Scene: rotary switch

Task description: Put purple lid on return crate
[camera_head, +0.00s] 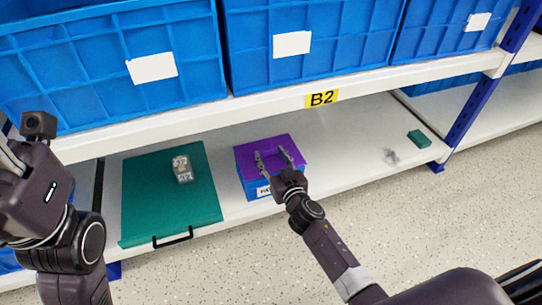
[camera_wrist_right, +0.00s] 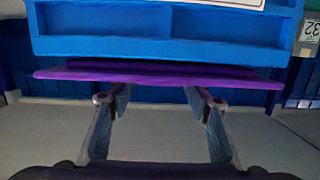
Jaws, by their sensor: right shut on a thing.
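The purple lid (camera_head: 268,144) lies over the small blue return crate (camera_head: 254,186) on the lower shelf, in the head view. Part of the crate's white label shows at its front. My right gripper (camera_head: 274,157) reaches the lid from the front, its two fingers spread across it. In the right wrist view the lid (camera_wrist_right: 160,76) shows edge-on, and the right gripper's fingers (camera_wrist_right: 158,98) meet it. Whether the lid sits fully flush on the crate cannot be told. My left gripper (camera_head: 12,160) is partly cut off at the left edge.
A green panel (camera_head: 140,195) with a black handle lies left of the crate, with a small clear item (camera_head: 182,168) on it. Large blue bins (camera_head: 310,65) stand on the shelf above.

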